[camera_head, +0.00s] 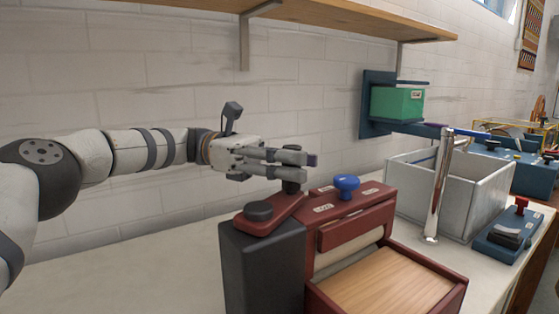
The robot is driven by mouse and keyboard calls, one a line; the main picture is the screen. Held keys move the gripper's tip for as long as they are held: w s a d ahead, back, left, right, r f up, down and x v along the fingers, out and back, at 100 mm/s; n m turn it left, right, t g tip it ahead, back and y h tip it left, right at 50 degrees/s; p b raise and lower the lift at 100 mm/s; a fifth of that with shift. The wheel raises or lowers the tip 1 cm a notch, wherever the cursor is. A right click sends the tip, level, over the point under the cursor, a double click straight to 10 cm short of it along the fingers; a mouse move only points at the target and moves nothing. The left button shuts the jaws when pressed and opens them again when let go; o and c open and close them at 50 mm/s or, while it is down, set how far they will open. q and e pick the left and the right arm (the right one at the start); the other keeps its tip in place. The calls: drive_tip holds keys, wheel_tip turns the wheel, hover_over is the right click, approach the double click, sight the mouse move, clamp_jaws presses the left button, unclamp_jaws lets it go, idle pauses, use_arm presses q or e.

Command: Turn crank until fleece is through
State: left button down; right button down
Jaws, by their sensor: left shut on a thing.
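A dark red machine (330,207) with a dark grey side block (262,268) stands on the worktop. Its crank is a red arm (277,212) with a round dark hub (258,211) and an upright dark handle (292,187) at its far end. My left gripper (298,164) comes in level from the left and is shut on the crank handle; its fingers hide part of the handle. A pale roller or band (347,263) shows in the machine's opening, above a wooden tray bed (385,283). I cannot make out any fleece for certain. My right gripper is not in view.
A blue knob (346,185) stands on top of the machine. A shiny metal post (439,190) and a grey-white open bin (480,208) stand to the right. A green box (397,104) is on a blue wall bracket. A wooden shelf (350,15) runs overhead.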

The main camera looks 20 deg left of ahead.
use_arm(q)
drive_tip(key=shift+s+d+f+g, duration=0.1)
drive_tip(key=shift+d+f+g, duration=0.05)
drive_tip(key=shift+d+g, duration=0.25)
drive_tip(key=shift+x, duration=0.9)
drive_tip(key=shift+s+d, duration=0.25)
drive_tip(key=shift+s, duration=0.15)
drive_tip(key=shift+s+d+f, duration=0.1)
drive_tip(key=shift+f, duration=0.1)
idle(0.6)
drive_tip(key=c, duration=1.5)
unclamp_jaws()
drive_tip(key=shift+c, duration=0.2)
drive_tip(key=shift+o, duration=1)
drive_tip(key=shift+s+r, duration=0.1)
drive_tip(key=shift+r+p, duration=0.1)
drive_tip(key=shift+p, duration=0.2)
